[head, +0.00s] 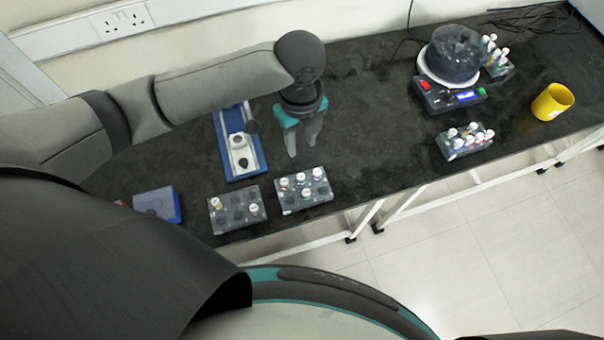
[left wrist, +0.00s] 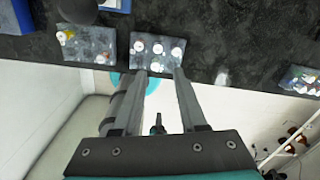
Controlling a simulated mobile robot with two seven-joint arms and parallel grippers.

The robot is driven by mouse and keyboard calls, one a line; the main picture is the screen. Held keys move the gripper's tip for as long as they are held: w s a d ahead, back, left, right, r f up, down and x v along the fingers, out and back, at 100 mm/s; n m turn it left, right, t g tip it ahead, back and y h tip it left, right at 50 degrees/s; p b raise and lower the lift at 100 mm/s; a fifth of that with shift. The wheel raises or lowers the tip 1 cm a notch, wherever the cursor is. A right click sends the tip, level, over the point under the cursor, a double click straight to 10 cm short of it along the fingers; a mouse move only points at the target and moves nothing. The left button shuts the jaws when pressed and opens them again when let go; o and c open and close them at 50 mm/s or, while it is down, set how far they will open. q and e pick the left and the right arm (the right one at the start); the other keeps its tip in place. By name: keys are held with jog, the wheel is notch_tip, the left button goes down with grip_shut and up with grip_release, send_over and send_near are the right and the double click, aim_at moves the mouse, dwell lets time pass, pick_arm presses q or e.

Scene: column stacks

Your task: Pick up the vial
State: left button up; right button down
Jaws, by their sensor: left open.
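Small white-capped vials stand in several dark racks on the black bench, and I cannot tell which one is meant. A front rack (head: 305,204) holds several vials, one of them a vial (head: 317,173) at its back right. A second rack (head: 236,212) to its left holds a few more. My left gripper (head: 302,150) is open and empty, pointing down above the bench just behind the front rack. In the left wrist view the open fingers (left wrist: 168,72) reach toward the rack (left wrist: 158,60) with white-capped vials. My right gripper is out of view.
A blue-and-white device (head: 258,160) lies left of my gripper, and a blue box (head: 158,204) stands further left. At right are a third vial rack (head: 466,152), a domed machine (head: 454,55) and a yellow mug (head: 552,102). The bench middle is clear.

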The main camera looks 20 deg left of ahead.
pick_arm(q)
jog(key=b, duration=0.2)
send_over(301, 176)
jog(key=shift+m, duration=0.4)
notch_tip(301, 176, down, 9)
jog(key=shift+d+r, duration=0.1)
jog(key=shift+d, duration=0.05)
jog(key=shift+f, duration=3.15)
jog(key=shift+a, duration=0.2)
grip_shut()
